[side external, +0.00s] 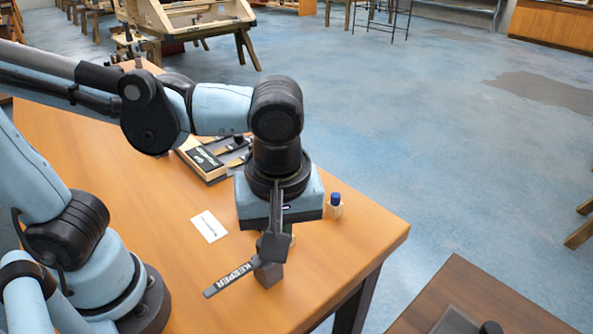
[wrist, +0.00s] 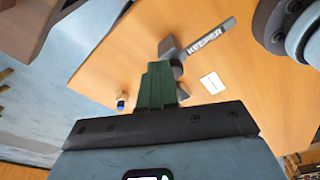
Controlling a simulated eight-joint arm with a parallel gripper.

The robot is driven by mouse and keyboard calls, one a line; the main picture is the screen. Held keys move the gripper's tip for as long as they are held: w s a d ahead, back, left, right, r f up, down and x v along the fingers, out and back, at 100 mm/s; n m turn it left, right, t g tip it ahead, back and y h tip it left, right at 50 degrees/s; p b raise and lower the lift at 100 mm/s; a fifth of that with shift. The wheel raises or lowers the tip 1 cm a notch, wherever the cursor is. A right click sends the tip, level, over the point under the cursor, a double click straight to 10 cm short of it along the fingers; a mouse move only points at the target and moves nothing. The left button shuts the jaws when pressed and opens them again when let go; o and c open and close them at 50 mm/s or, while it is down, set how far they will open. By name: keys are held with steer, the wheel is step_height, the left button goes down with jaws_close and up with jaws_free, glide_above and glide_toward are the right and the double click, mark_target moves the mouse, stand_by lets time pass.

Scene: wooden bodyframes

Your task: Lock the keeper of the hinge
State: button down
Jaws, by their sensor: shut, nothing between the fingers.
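The keeper (side external: 232,279) is a grey bar lettered KEEPER, sticking out toward the lower left from the dark grey hinge (side external: 269,250) near the table's front edge. In the wrist view the keeper (wrist: 210,40) points to the upper right, beyond the fingertips. The hinge's grey end (wrist: 167,47) shows just past them. My gripper (wrist: 159,70) has green fingers, shut together and empty, close to the hinge. I cannot tell whether they touch it.
The wooden table (side external: 180,285) carries a white card (side external: 209,227), a small block with a blue top (side external: 334,205) and a tray of dark parts (side external: 208,160). A second brown table (side external: 460,285) stands at the lower right. Table space left of the keeper is clear.

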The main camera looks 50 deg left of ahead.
steer(key=s+d+r+n+y, duration=0.1)
steer(key=s+d+n+y, duration=0.2)
steer(key=s+d+n, duration=0.2)
steer(key=shift+s+r+n+g, duration=0.15)
steer(key=shift+s+n+g, duration=0.1)
steer(key=shift+n+g, duration=0.2)
steer(key=x, duration=1)
steer(key=shift+w, duration=0.1)
steer(key=shift+a, duration=2)
